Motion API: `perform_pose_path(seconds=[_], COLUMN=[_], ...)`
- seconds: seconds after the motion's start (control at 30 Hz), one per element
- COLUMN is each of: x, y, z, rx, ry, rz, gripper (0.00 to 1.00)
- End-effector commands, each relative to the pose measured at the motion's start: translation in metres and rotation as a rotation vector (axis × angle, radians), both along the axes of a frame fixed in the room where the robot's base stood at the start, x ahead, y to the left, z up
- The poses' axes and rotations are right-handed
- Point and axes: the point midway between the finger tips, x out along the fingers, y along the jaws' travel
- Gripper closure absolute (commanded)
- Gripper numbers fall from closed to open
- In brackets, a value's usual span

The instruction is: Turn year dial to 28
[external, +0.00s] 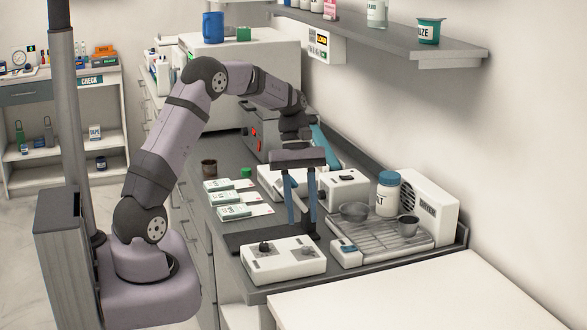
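A white device (284,264) with a black dial (265,247) on its top stands at the near end of the grey counter. A smaller dark part (303,244) shows on its top to the right. I cannot read any numbers, so I cannot tell whether this is the year dial. My gripper (301,217) points down with its two blue fingers apart and nothing visible between them. It appears above and behind the white device, apart from the dial.
A drying rack (381,246) with metal cups and a white jar (387,198) stand to the right. White boxes stand behind my gripper. A shelf (420,45) hangs above.

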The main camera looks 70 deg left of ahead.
Motion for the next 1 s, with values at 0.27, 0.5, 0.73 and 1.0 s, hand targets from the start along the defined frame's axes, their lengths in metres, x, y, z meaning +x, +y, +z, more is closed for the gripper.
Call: perform_pose_path(seconds=[0.27, 0.5, 0.73, 1.0], x=[-0.003, -0.003, -0.004, -0.004], y=[-0.014, -0.024, -0.027, -0.027], z=[-0.028, -0.053, -0.063, -0.063], rx=[-0.002, 0.0, 0.001, 0.001], ry=[0.005, 0.002, 0.001, 0.0], rz=[-0.003, -0.003, -0.003, -0.003], gripper=[0.67, 0.67, 0.67, 0.82])
